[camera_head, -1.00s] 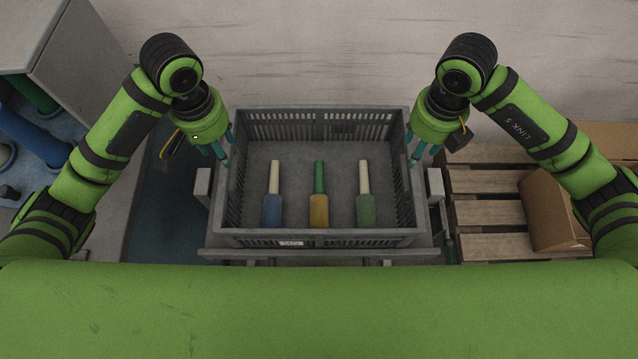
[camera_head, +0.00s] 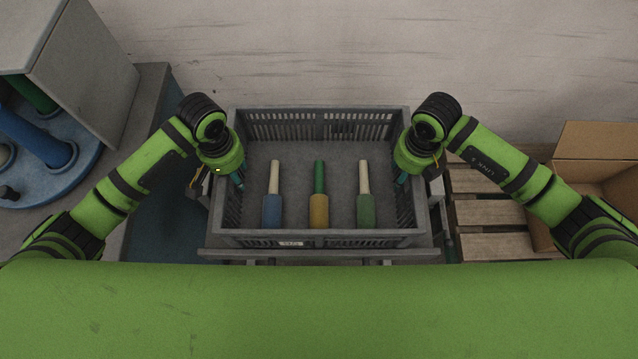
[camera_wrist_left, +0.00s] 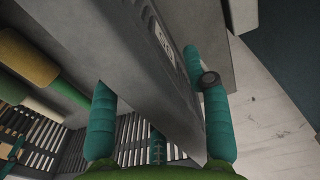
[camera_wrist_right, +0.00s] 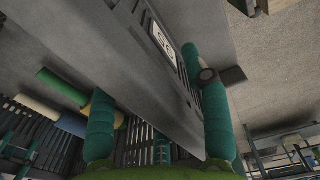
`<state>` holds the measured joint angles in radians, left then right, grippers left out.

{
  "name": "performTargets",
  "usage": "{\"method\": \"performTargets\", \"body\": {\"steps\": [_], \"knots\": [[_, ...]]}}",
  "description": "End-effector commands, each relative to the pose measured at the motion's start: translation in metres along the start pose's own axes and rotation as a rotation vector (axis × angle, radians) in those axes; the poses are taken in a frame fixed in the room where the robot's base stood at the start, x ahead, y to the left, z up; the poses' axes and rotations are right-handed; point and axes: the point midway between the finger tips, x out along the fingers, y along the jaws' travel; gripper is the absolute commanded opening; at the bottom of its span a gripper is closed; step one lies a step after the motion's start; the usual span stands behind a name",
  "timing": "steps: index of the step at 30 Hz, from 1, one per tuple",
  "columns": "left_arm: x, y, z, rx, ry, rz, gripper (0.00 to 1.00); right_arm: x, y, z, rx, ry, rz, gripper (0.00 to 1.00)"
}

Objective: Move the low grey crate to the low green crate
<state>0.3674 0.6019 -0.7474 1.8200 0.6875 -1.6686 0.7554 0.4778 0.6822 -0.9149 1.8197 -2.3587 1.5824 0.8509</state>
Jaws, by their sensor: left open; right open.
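The low grey crate (camera_head: 345,239) stands upright in the middle of the head view, with slotted walls and a small label on its near wall. Three bottle-shaped pieces lie in it: blue with a cream neck (camera_head: 272,210), yellow with a green neck (camera_head: 319,210) and green with a cream neck (camera_head: 365,210). My left gripper (camera_head: 237,182) is at the crate's left wall and my right gripper (camera_head: 403,180) at its right wall. Both are open; in the wrist views the crate wall (camera_wrist_left: 150,80) (camera_wrist_right: 130,80) runs between each pair of fingers. No green crate is in view.
The crate rests on a grey stand (camera_head: 320,255). A wooden pallet (camera_head: 490,213) and an open cardboard box (camera_head: 600,150) are at the right. A grey machine (camera_head: 85,65) with a blue round base (camera_head: 60,180) is at the left. A pale floor lies beyond the crate.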

Motion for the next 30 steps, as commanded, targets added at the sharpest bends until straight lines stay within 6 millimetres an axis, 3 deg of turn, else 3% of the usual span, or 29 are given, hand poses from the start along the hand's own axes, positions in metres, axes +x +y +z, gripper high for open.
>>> {"method": "performTargets", "body": {"steps": [7, 8, 11, 12, 30], "knots": [[0.001, 0.000, 0.000, 0.000, 0.000, 0.001, 0.48, 0.001, 0.000, 0.000, -0.001, 0.000, 0.001, 0.48], [0.001, 0.000, 0.000, 0.000, 0.000, 0.001, 0.44, 0.001, 0.000, 0.000, -0.001, 0.000, 0.001, 0.44], [0.001, 0.000, 0.000, 0.000, 0.000, 0.001, 0.04, 0.001, 0.000, 0.000, -0.001, 0.000, 0.001, 0.04], [0.001, 0.000, 0.000, 0.000, 0.000, 0.001, 0.00, 0.001, 0.000, 0.000, -0.001, 0.000, 0.001, 0.00], [-0.011, 0.001, -0.001, -0.001, 0.003, 0.002, 0.00, -0.011, 0.001, 0.001, 0.000, -0.002, 0.002, 0.00]]}}
